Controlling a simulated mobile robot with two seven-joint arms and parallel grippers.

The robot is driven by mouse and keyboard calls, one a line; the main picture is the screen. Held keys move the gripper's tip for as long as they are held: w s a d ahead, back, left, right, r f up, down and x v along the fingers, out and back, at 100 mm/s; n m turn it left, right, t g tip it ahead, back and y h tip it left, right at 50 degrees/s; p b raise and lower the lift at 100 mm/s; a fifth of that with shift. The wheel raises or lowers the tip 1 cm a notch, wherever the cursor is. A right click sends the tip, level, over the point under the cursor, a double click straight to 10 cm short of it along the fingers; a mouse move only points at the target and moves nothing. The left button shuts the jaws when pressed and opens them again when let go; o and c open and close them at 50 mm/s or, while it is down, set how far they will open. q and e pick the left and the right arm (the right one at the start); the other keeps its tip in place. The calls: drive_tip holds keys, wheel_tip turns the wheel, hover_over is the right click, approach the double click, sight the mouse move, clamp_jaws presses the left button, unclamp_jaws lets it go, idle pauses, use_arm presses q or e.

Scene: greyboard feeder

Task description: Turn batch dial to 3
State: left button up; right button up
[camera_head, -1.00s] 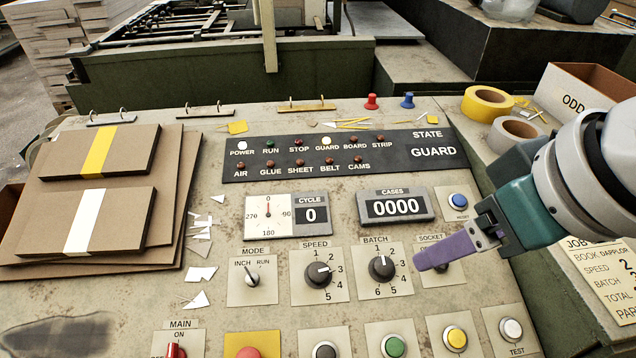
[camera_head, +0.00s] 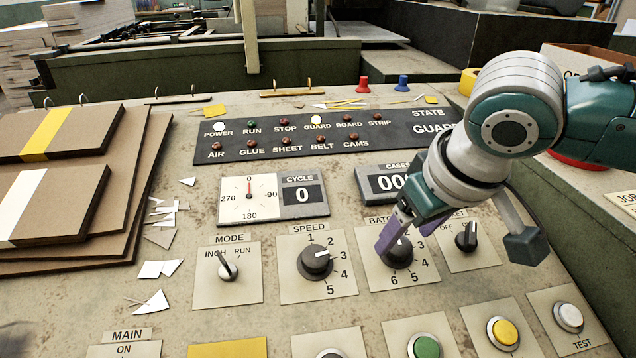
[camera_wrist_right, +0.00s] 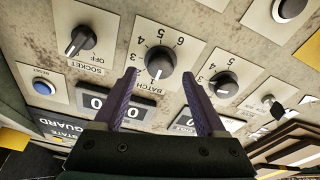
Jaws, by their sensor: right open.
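The batch dial (camera_head: 399,257) is a black knob on a pale square plate with numbers around it. In the head view my right gripper (camera_head: 392,238) is over its upper left part and hides some of the numbers. In the right wrist view the batch dial (camera_wrist_right: 154,62) lies just past and between the two purple fingertips of my right gripper (camera_wrist_right: 160,76). The fingers are open, with a gap on both sides of the knob. Its white pointer mark faces the 1. My left gripper is not in view.
The speed dial (camera_head: 316,261) is left of the batch dial, and the socket switch (camera_head: 467,237) is right of it. Lit and coloured buttons (camera_head: 424,346) line the front. The cases counter (camera_head: 380,184) is partly behind my right arm. Cardboard stacks (camera_head: 60,180) lie at left.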

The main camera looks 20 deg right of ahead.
sight(398, 249)
drive_tip(key=shift+x, duration=1.2)
clamp_jaws()
